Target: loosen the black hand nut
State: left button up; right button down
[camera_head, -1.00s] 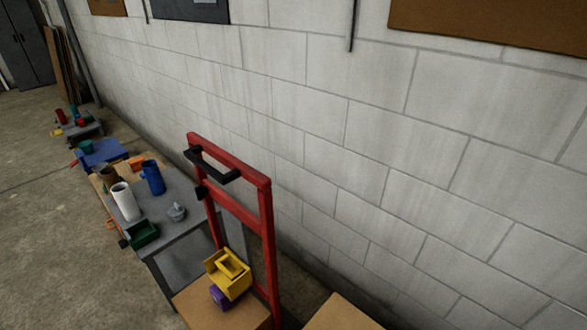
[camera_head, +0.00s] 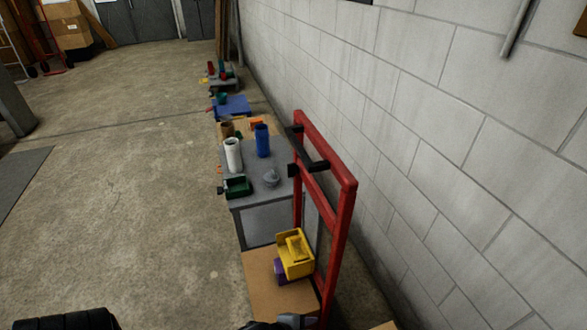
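I cannot make out a black hand nut for certain. A red upright frame (camera_head: 340,215) stands by the wall, with a black bar (camera_head: 312,165) across it near the top. A small black block (camera_head: 292,170) sits at the left post, too small to tell what it is. Dark parts show at the bottom edge, at the left and in the middle, cut off by the frame. They may be parts of my arms. No gripper fingers can be made out.
A yellow box-like part (camera_head: 295,255) and a purple one (camera_head: 280,270) rest on a brown box (camera_head: 262,300) at the frame's foot.

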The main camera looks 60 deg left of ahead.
pick_arm(q)
jog(key=w+a+f+m+t+y, duration=0.1)
jog(key=w+a+f+m+t, duration=0.25)
jog(key=a+m, duration=0.3)
jog(key=m+t+h+p, duration=0.3)
jog(key=m+t+h, duration=0.25)
jog(key=m, duration=1.85)
send_near(293, 170)
jog(key=r+b+x, duration=0.1)
jog(key=b+x, duration=0.3)
jog(key=x, duration=0.3)
jog(key=shift+w+a, duration=0.2)
jog(key=shift+w, duration=0.2)
grip_shut()
